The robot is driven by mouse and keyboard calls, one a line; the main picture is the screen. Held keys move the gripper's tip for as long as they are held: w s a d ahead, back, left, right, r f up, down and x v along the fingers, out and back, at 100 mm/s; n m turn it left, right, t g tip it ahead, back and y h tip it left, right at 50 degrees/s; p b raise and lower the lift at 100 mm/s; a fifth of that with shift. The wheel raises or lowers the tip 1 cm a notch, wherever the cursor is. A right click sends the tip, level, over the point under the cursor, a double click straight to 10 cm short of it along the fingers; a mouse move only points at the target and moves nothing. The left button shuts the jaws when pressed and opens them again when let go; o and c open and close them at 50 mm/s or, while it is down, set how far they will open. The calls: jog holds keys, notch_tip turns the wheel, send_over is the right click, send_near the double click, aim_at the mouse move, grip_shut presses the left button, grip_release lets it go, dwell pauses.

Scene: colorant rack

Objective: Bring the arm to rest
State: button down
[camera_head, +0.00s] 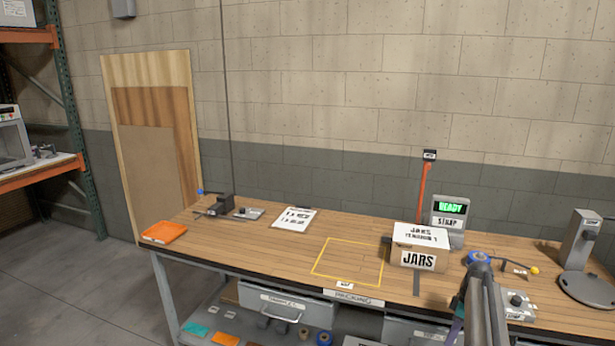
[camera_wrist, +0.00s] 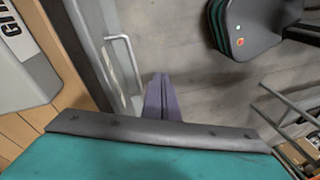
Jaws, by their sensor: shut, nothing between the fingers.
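My arm (camera_head: 483,305) rises at the lower right of the head view, in front of the bench. My gripper (camera_wrist: 161,76) shows in the wrist view as two purple-grey fingers pressed together, with nothing between them. It points past a drawer front with a pale handle (camera_wrist: 125,65), with grey floor behind the fingertips. I cannot tell whether the fingers touch the drawer. In the head view the gripper's fingertips are not clearly visible.
The wooden bench (camera_head: 240,245) carries a JARS box (camera_head: 418,258), a READY display (camera_head: 449,215), an orange tray (camera_head: 164,232) and a paper sheet (camera_head: 294,219). A yellow outlined area (camera_head: 348,240) is empty. A dark seat (camera_wrist: 245,28) stands beyond the gripper.

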jog(key=s+a+f+g+b, duration=0.1)
jog(key=s+a+f+g, duration=0.1)
jog(key=s+a+f, duration=0.85)
jog(key=s+a+f+g+b, duration=0.2)
jog(key=s+a+f, duration=0.3)
jog(key=a+f, duration=0.9)
jog(key=s+a+f+m, duration=0.2)
jog(key=s+a+m, duration=0.1)
jog(key=s, duration=0.5)
jog(key=s+a+f+m+h+b, duration=0.1)
jog(key=s+a+f+m, duration=0.1)
jog(key=s, duration=0.6)
jog(key=s+a+f+m+h, duration=0.1)
jog(key=s+a+f+m, duration=0.2)
jog(key=s, duration=0.6)
jog(key=shift+a+m+g, duration=0.4)
jog(key=shift+a+m, duration=0.4)
jog(key=shift+m, duration=0.3)
jog(key=c, duration=2.5)
grip_release()
